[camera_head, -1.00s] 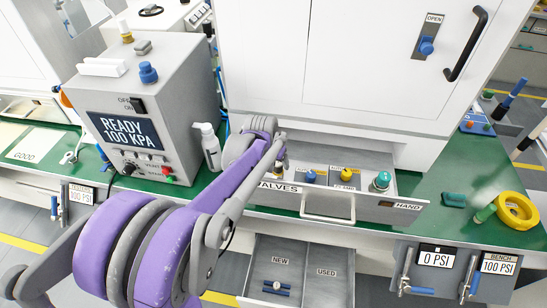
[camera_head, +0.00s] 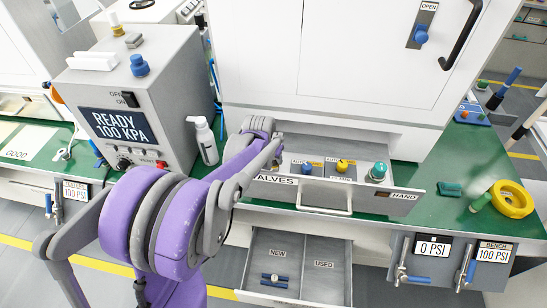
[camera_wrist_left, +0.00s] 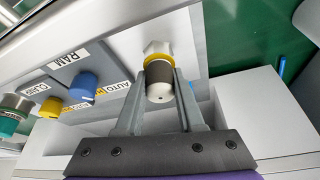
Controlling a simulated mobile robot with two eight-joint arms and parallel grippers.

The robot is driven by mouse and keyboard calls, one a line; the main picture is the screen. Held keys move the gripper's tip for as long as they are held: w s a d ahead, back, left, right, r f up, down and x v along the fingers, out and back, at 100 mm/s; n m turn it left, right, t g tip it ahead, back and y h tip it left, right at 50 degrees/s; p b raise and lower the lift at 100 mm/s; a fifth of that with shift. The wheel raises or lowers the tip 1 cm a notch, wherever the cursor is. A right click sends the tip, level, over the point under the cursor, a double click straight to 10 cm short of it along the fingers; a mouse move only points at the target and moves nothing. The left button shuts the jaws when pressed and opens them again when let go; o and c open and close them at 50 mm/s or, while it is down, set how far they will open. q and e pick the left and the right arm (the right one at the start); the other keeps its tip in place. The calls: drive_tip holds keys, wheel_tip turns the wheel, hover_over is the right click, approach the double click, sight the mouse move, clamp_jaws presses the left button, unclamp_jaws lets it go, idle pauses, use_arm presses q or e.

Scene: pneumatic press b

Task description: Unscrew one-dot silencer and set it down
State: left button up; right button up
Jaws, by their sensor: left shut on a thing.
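My left gripper (camera_wrist_left: 158,97) is shut on the silencer (camera_wrist_left: 160,92), a pale, round-ended piece with a dark band and a small dark dot. A yellow ring (camera_wrist_left: 157,61) and a pale hex fitting (camera_wrist_left: 157,48) lie in line behind it. I cannot tell whether the silencer is still threaded in. In the head view the left gripper (camera_head: 277,152) is at the left end of the valve drawer (camera_head: 300,193), and my arm hides the silencer there. The right gripper is out of view.
Blue (camera_head: 307,168), yellow (camera_head: 342,165) and green (camera_head: 378,171) knobs stand along the valve drawer. Below, an open drawer (camera_head: 297,262) has NEW and USED compartments. A blue-and-silver part (camera_head: 275,279) lies in NEW; USED looks empty. A white bottle (camera_head: 205,140) stands left.

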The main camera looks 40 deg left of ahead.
use_arm(q)
clamp_jaws()
drive_tip(key=n+y, duration=0.1)
drive_tip(key=n, duration=0.3)
drive_tip(key=shift+d+n+g+y, duration=0.1)
drive_tip(key=shift+n+g+y, duration=0.2)
drive_tip(key=shift+n+y, duration=0.1)
drive_tip(key=n+g+y, duration=0.1)
drive_tip(key=n, duration=0.2)
drive_tip(key=n+g, duration=0.1)
drive_tip(key=n, duration=0.3)
drive_tip(key=shift+y, duration=0.3)
drive_tip(key=o, duration=0.7)
unclamp_jaws()
drive_tip(key=shift+c, duration=0.2)
drive_tip(key=m+t, duration=0.1)
drive_tip(key=m, duration=0.2)
drive_tip(key=m+h, duration=0.1)
drive_tip(key=m, duration=0.2)
drive_tip(key=shift+t, duration=0.4)
drive_tip(key=m+h, duration=0.1)
drive_tip(key=m, duration=0.2)
drive_tip(key=m+t+h, duration=0.1)
drive_tip(key=m, duration=0.1)
drive_tip(key=shift+m, duration=0.4)
